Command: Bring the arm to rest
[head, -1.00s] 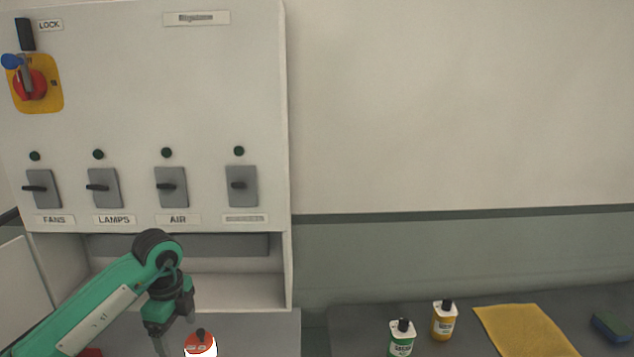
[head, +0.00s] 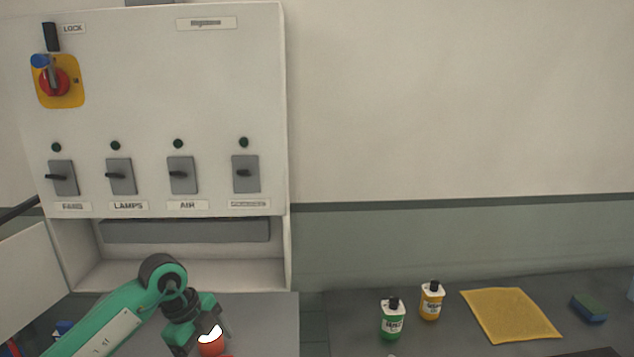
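My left arm, green with black joints, comes in from the lower left. My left gripper (head: 210,328) points down in front of the panel's lower shelf, at the bottom of the head view. A red-orange container with a white patch (head: 211,346) shows right by its fingers and is partly hidden by them. I cannot tell whether the fingers touch it or how far apart they are. My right gripper is not in view.
A white switch panel (head: 225,75) stands at the left, with a red lock knob (head: 53,82) and several grey switches. On the dark counter at right are a green bottle (head: 392,322), a yellow bottle (head: 431,302), a yellow cloth (head: 510,315) and a sponge (head: 589,308).

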